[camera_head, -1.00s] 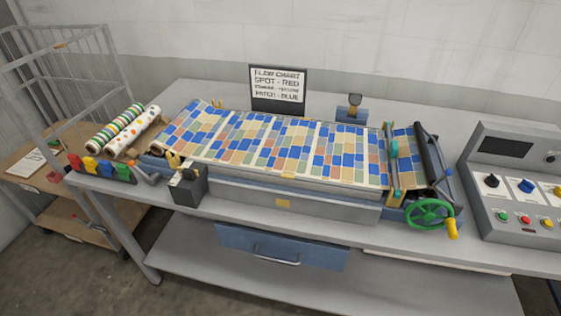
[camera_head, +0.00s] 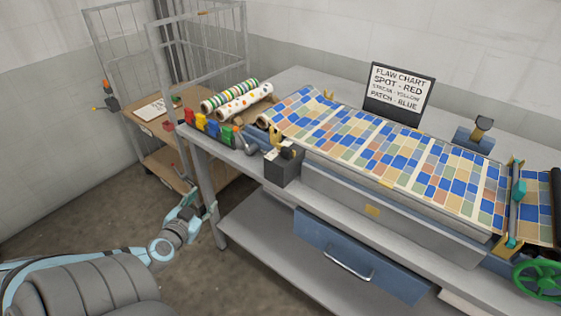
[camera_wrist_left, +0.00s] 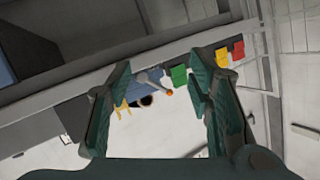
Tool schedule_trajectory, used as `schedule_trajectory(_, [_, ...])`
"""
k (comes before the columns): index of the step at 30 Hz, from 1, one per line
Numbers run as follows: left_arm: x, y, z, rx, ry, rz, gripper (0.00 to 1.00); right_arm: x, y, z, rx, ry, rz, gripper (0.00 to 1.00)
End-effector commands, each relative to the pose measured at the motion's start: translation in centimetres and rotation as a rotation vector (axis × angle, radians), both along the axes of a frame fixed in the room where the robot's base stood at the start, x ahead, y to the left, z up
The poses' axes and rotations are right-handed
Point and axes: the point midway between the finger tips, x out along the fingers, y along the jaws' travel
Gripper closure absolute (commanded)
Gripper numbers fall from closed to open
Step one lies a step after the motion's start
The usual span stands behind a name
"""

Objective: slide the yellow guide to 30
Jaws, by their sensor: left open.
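Small yellow parts that look like the yellow guide (camera_head: 275,134) stand at the left end of the press, beside the patterned sheet (camera_head: 390,150). A second yellow piece (camera_head: 328,95) shows at the sheet's far left corner. In the left wrist view a yellow forked part (camera_wrist_left: 122,107) lies between the fingers, well beyond them. I cannot read any scale or the number 30. My left gripper (camera_head: 200,204) is open and empty, in front of the table's left end and apart from the press. It also shows in the left wrist view (camera_wrist_left: 160,66). My right gripper is out of view.
Coloured tags (camera_head: 213,127), a grey lever (camera_head: 247,147) and a black box (camera_head: 284,166) line the table's front left edge. A wire cart (camera_head: 150,110) stands behind left. A flaw chart sign (camera_head: 398,88) stands behind the press. The floor at left is clear.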

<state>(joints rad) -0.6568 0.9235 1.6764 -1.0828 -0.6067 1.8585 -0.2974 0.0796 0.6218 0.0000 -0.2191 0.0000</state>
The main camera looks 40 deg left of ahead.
Motion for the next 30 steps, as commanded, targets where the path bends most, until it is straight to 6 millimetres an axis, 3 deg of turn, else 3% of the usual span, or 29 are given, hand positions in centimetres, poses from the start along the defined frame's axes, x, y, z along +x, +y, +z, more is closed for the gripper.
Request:
schedule_trajectory(1, [2.7,-3.2,3.5,-0.041,-0.122,-0.116,0.53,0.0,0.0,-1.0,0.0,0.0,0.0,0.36])
schedule_trajectory(3, [4.9,-7.8,7.8,-0.134,-0.257,-0.257,0.53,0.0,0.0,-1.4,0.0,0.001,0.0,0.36])
schedule_trajectory(7, [6.1,-12.5,11.4,-0.248,-0.359,-0.395,0.53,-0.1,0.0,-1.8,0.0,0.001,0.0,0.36])
schedule_trajectory(11, [7.9,-12.9,11.6,-0.264,-0.373,-0.407,0.53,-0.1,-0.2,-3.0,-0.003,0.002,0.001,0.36])
schedule_trajectory(19, [14.8,-12.6,11.4,-0.268,-0.38,-0.405,0.53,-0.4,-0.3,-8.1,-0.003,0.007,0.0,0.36])
schedule_trajectory(21, [15.6,-12.0,12.4,-0.268,-0.368,-0.386,0.53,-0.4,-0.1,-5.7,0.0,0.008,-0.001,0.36])
schedule_trajectory(26, [18.0,-12.7,13.0,-0.274,-0.379,-0.404,0.53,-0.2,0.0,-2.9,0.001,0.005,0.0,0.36])
schedule_trajectory(30, [19.4,-12.2,13.0,-0.266,-0.376,-0.397,0.53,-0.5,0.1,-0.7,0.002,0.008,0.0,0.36])
